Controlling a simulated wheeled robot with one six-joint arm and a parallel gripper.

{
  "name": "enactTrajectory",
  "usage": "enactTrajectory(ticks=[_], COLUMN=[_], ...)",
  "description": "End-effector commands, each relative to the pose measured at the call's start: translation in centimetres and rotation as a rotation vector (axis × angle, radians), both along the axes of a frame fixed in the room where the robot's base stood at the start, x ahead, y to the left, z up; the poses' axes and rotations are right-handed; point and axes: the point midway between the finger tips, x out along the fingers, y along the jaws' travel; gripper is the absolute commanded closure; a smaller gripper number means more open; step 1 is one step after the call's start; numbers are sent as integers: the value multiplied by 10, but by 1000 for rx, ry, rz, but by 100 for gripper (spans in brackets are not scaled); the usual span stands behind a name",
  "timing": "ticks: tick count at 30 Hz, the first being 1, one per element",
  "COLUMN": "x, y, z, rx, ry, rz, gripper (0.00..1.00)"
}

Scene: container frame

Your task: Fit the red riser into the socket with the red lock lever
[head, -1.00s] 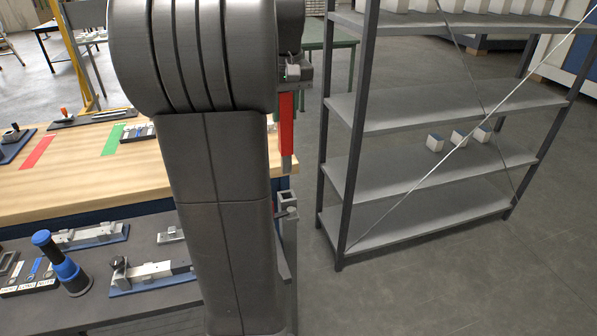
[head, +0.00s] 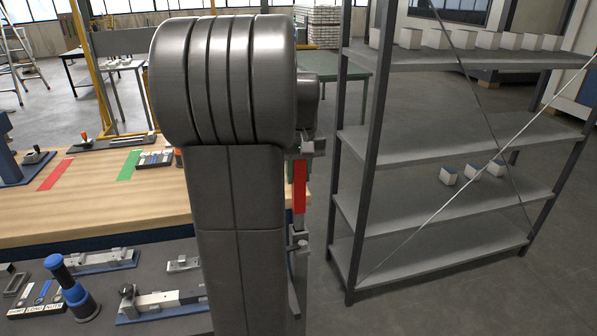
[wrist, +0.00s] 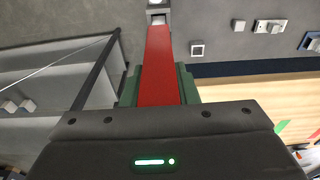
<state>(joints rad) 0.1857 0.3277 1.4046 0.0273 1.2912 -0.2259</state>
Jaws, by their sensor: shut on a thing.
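The red riser (head: 299,188) hangs upright to the right of my arm in the head view, and it has a grey lower end. My gripper (wrist: 159,80) is shut on it, with green fingers on both sides of the red bar in the wrist view. The riser (wrist: 159,55) runs away from the gripper there, its far end at a small grey socket (wrist: 157,18). In the head view the lower end is just at the top of the grey socket post (head: 297,243). I cannot tell whether it is inside. No red lock lever can be made out.
A grey shelf rack (head: 450,210) with small white boxes stands close on the right. A wooden workbench (head: 90,205) is on the left. A lower dark bench in front holds metal fixtures and a blue-and-black upright tool (head: 72,290). My arm hides the middle.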

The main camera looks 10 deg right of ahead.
Motion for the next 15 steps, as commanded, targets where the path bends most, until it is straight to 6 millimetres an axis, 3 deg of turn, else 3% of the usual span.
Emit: enactTrajectory(ticks=[9,10,13,15], x=[0,0,0,0], y=[0,0,0,0], z=[-7,-7,-7,-7], rx=[0,0,0,0], ry=[-1,0,0,0], rz=[0,0,0,0], gripper=[100,71,51,51])
